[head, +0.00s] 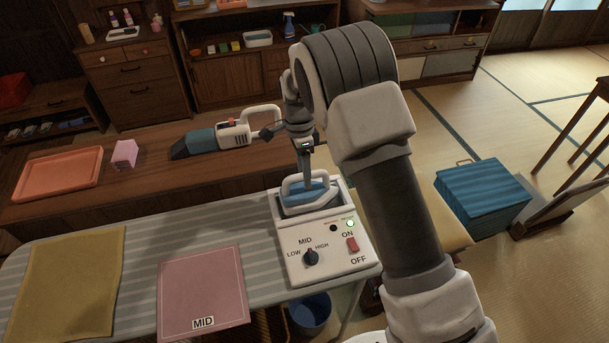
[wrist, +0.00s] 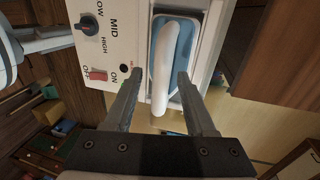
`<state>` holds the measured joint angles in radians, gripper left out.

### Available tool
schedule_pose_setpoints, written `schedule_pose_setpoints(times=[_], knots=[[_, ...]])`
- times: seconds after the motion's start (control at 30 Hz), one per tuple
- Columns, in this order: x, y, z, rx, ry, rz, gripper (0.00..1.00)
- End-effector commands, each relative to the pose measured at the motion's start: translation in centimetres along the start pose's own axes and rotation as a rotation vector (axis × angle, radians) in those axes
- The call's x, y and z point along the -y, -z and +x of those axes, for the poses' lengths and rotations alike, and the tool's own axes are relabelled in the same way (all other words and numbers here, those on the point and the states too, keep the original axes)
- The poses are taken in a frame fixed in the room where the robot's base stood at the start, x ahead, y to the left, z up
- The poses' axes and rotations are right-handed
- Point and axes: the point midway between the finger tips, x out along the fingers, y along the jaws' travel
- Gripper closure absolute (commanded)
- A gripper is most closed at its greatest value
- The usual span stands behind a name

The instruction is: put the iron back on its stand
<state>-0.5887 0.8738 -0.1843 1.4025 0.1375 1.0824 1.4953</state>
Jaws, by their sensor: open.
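The iron (head: 309,196), blue with a white loop handle, sits in the recess of its white stand (head: 300,270). The stand has a dial marked LOW, MID and HIGH, a red ON/OFF switch and a lit green lamp. My gripper (head: 306,184) is over the iron, pointing down. In the wrist view my gripper (wrist: 160,75) is open, with the white handle of the iron (wrist: 172,65) between its two fingers. I cannot tell whether a finger touches the handle. The stand (wrist: 110,50) also shows there.
The striped ironing board (head: 130,255) carries a yellow cloth (head: 65,285) and a pink cloth (head: 203,290) marked MID. A wooden table behind holds an orange tray (head: 58,174), a pink box (head: 124,155) and a handheld vacuum (head: 215,138). A blue bucket (head: 311,312) stands below.

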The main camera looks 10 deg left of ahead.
Motion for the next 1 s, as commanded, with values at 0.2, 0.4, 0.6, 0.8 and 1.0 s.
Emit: schedule_pose_setpoints(times=[0.2, 0.4, 0.6, 0.8, 1.0], knots=[[0.1, 0.0, -4.7, 0.0, 0.007, -0.001, 0.44], [0.1, 0.0, -8.6, -0.001, 0.006, 0.0, 0.44], [0.1, 0.0, -10.8, -0.001, 0.003, 0.001, 0.44], [0.0, 0.0, -11.2, -0.001, 0.001, 0.001, 0.44], [-1.1, 1.2, -12.9, 0.012, 0.031, -0.033, 0.44]])
